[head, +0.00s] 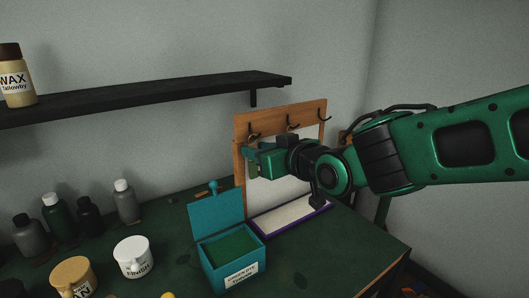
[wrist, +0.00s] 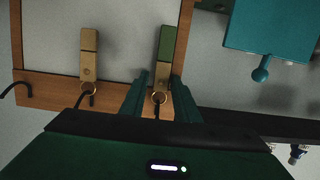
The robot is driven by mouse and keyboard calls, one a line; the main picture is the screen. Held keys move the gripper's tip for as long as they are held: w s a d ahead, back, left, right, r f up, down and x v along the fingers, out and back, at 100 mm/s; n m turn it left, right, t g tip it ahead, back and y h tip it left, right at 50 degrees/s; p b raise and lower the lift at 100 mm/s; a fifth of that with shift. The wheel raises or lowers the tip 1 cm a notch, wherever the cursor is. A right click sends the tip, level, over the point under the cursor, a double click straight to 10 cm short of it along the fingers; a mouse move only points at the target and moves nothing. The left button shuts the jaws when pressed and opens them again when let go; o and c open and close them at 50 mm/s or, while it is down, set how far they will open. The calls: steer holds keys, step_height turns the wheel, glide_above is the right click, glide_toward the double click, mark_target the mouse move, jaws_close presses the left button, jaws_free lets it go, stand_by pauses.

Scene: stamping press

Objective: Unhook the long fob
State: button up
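A wooden hook rack (head: 280,115) with dark hooks stands against the wall. In the wrist view two fobs hang from the rack (wrist: 45,92) by brass rings. One fob is plain tan wood (wrist: 89,55). The other, a little longer, is a green and tan fob (wrist: 165,50), its ring on a hook. My gripper (wrist: 160,98) is open, with one finger on each side of this longer fob's ring end. I cannot tell whether the fingers touch it. In the head view my gripper (head: 249,161) is at the rack's left side and hides most of the fobs.
A teal box with an open lid (head: 217,212) and a white pad with a purple edge (head: 290,215) lie below the rack on the green bench. A black shelf (head: 160,94) is at upper left. Bottles and mugs (head: 133,258) stand at left.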

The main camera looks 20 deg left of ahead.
mark_target(254, 144)
jaws_close()
steer(key=shift+r, duration=0.2)
steer(key=shift+s+d+r, duration=0.1)
steer(key=shift+d, duration=0.05)
stand_by(0.3)
steer(key=shift+r+v, duration=0.2)
steer(key=shift+v, duration=0.75)
steer(key=shift+r+v, duration=0.25)
steer(key=shift+v, duration=0.75)
steer(key=shift+v, duration=2.5)
steer(key=shift+f, duration=0.15)
